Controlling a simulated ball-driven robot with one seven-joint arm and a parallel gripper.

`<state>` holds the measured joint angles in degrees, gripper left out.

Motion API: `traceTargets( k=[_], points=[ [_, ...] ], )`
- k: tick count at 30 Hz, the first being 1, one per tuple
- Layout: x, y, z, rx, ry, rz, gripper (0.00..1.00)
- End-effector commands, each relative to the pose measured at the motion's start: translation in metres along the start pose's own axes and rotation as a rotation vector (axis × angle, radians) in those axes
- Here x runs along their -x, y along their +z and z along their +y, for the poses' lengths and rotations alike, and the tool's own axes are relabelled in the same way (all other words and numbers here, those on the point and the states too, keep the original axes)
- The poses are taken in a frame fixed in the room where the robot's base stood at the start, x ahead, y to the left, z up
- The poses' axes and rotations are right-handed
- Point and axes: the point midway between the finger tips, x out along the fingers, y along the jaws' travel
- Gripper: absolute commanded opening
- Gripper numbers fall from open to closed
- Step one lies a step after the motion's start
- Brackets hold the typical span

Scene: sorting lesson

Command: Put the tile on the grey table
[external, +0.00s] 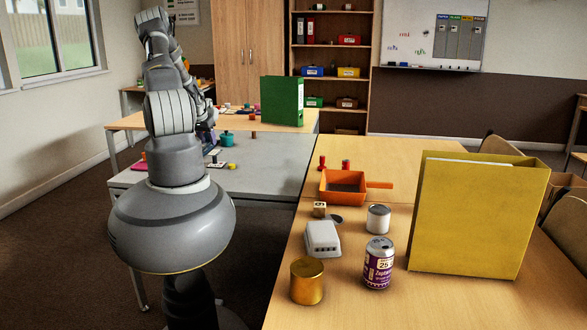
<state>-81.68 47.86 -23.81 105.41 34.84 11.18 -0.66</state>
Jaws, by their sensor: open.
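The grey table (262,168) stands left of centre, beyond my base, with small things on it. I cannot make out for sure which thing is the tile. A flat pink thing (138,167) lies at its left edge, and a small white piece (216,165) with dark marks lies near its front. My arm reaches up and then away over the grey table. My gripper (207,131) is open and shows only partly beside my arm, above that table. Its fingertips and anything between them are hard to make out.
A teal pot (227,139) stands on the grey table, whose right part is clear. A green binder (282,100) stands on the wooden table behind. The right wooden table holds an orange pan (343,187), cans, a white box (323,238) and a tall yellow binder (470,218).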

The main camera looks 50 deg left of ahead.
Motion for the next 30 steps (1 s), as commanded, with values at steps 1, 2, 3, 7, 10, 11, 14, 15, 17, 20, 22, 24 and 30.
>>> traceTargets(
  k=[1,2,3,7,10,11,14,15,17,20,22,24,30],
  points=[
    [0.010,-0.001,0.000,0.001,0.000,0.000,0.47],
    [0.013,-0.001,0.000,0.001,0.000,0.000,0.47],
    [0.016,-0.001,0.000,0.000,0.000,0.000,0.47],
    [0.021,0.000,0.001,-0.001,0.001,0.000,0.47],
    [0.021,0.000,0.001,-0.001,0.001,0.000,0.47],
    [0.020,0.000,0.001,-0.001,0.001,0.000,0.47],
    [0.024,-0.006,0.004,-0.011,-0.005,0.006,0.47],
    [0.030,-0.016,0.008,-0.025,-0.014,0.015,0.47],
    [0.046,-0.042,0.021,-0.059,-0.034,0.039,0.47],
    [0.096,-0.104,0.066,-0.139,-0.077,0.114,0.47],
    [0.146,-0.150,0.113,-0.198,-0.096,0.192,0.47],
    [0.203,-0.187,0.166,-0.247,-0.097,0.280,0.47],
    [0.388,-0.228,0.322,-0.343,0.006,0.547,0.47]
  ],
)
